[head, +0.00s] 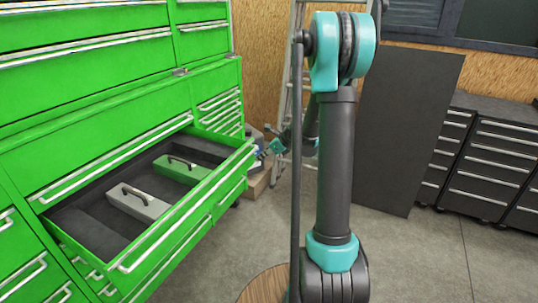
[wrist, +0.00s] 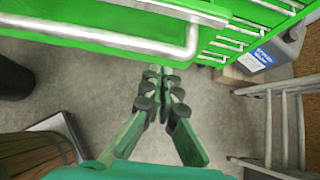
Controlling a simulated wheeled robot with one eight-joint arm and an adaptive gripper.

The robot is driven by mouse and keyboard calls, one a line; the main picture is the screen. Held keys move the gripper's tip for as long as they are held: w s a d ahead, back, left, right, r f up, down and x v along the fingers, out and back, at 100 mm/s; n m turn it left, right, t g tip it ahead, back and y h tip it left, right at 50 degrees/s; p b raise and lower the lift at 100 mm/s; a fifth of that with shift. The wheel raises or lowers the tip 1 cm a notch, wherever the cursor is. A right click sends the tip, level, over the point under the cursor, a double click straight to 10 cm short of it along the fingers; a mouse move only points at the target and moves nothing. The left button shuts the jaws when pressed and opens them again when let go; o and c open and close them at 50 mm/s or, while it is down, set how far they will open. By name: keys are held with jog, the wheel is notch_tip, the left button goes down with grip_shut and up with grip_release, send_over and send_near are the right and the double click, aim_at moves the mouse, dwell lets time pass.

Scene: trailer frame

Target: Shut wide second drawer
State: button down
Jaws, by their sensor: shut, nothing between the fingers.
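The wide drawer (head: 191,222) of the green tool cabinet is pulled well out at the left in the head view. A grey tool box (head: 140,200) and a green tool box (head: 182,167) with dark handles lie inside it. A long silver handle runs along its front; a green front with a silver handle (wrist: 110,38) crosses the top of the wrist view. My gripper (wrist: 163,82) is shut and empty, below that handle in the wrist picture and apart from it. In the head view my gripper (head: 268,148) is small, by the drawer's right end, partly hidden by my arm.
Narrow closed drawers (head: 219,112) stand right of the wide one. A ladder (wrist: 285,125), a grey jug (wrist: 277,50) and a round wooden top (wrist: 35,158) are nearby. Black cabinets (head: 490,165) and a leaning dark panel (head: 408,130) stand at right. Concrete floor between is clear.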

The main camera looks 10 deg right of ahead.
aim_at(190, 139)
jog(key=shift+w+a, duration=0.75)
jog(key=shift+a, duration=0.3)
jog(key=w+a, duration=0.6)
jog(key=a, duration=0.2)
jog(key=w+a, duration=0.7)
jog(key=a, duration=0.2)
jog(key=w+a, duration=0.7)
jog(key=a, duration=0.2)
jog(key=shift+w, duration=0.2)
jog(key=shift+w+a+r, duration=0.15)
jog(key=shift+w+a, duration=0.25)
jog(key=shift+a, duration=0.2)
